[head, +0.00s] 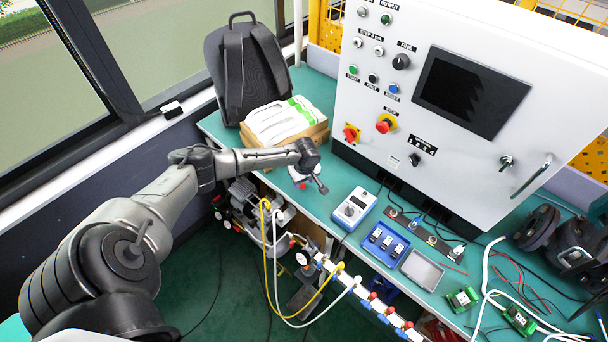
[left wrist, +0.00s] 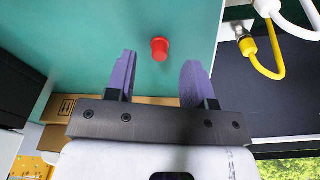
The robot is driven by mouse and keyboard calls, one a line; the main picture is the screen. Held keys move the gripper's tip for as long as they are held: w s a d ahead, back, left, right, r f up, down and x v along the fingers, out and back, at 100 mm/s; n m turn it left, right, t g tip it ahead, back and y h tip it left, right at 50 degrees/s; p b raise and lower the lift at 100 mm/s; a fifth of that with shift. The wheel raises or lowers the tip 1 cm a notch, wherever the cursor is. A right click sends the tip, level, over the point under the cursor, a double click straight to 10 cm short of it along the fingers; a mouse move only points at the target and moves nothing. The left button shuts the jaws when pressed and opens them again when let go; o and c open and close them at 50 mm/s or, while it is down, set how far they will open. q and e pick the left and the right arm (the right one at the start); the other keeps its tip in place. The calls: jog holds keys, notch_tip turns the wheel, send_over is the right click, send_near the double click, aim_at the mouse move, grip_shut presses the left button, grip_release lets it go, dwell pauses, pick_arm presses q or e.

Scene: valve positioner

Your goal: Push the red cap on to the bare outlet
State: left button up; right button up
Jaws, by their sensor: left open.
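The red cap (left wrist: 160,49) stands on the green bench top in the left wrist view. It lies just beyond and between the two spread fingertips of my left gripper (head: 318,187), apart from both. The gripper is open and empty, over the front left part of the bench in the head view. A row of white fittings (head: 345,277) with several red and blue parts runs below the bench's front edge. I cannot tell which outlet there is bare. Yellow (left wrist: 249,47) and white fittings with tubes show at the top right of the wrist view. My right gripper is out of view.
A cardboard box (head: 318,134) with white packs on it and a black backpack (head: 244,72) stand behind my arm. A control cabinet (head: 450,150) fills the back of the bench. A meter (head: 354,209) stands to the gripper's right. Yellow and white tubes loop below the edge.

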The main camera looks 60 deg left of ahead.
aim_at(303, 186)
pick_arm(q)
jog(key=shift+a+f, duration=0.15)
jog(key=shift+f, duration=1.15)
grip_shut()
